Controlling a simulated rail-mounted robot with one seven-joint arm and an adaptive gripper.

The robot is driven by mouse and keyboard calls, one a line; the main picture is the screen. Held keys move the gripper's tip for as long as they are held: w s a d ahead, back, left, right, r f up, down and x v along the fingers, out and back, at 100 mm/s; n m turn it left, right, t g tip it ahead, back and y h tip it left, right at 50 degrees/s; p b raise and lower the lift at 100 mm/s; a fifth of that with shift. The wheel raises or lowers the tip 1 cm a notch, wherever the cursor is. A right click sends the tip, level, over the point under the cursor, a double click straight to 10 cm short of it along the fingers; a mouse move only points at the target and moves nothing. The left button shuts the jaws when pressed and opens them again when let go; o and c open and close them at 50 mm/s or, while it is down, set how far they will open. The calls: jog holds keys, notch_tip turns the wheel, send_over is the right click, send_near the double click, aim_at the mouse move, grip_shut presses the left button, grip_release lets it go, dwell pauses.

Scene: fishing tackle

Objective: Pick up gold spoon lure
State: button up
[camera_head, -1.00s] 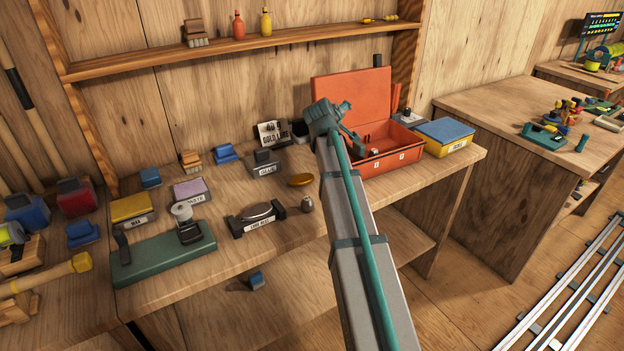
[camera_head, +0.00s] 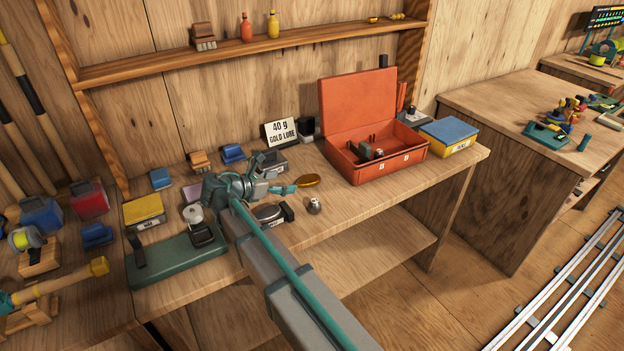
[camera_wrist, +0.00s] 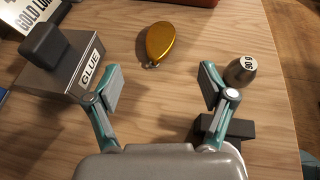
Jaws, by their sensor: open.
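The gold spoon lure (camera_head: 308,181) lies flat on the wooden workbench, left of the open red tackle box. In the wrist view the gold lure (camera_wrist: 160,42) is ahead of my fingertips, roughly centred between them, with a small ring at its near end. My gripper (camera_head: 288,188) is low over the bench just left of the lure. In the wrist view my gripper (camera_wrist: 160,85) is open and empty, its two teal-and-grey fingers spread apart and not touching the lure.
A GLUE box (camera_wrist: 65,60) stands close by my left finger. A grey weight (camera_wrist: 241,70) stands just beyond my right finger. The open red tackle box (camera_head: 385,170) stands to the right. A "40 g GOLD LURE" sign (camera_head: 281,133) stands behind.

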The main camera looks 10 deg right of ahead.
aim_at(309, 179)
jog(key=x, duration=0.5)
jog(key=shift+f+p+x, duration=0.1)
jog(key=shift+p+x, duration=0.35)
jog(key=shift+x, duration=0.85)
jog(key=shift+f+p+x, duration=0.15)
jog(key=shift+p+x, duration=0.25)
jog(key=shift+x, duration=0.95)
jog(key=shift+s+a, duration=0.1)
jog(key=shift+c, duration=0.2)
jog(key=c, duration=1.3)
jog(key=shift+r, duration=0.1)
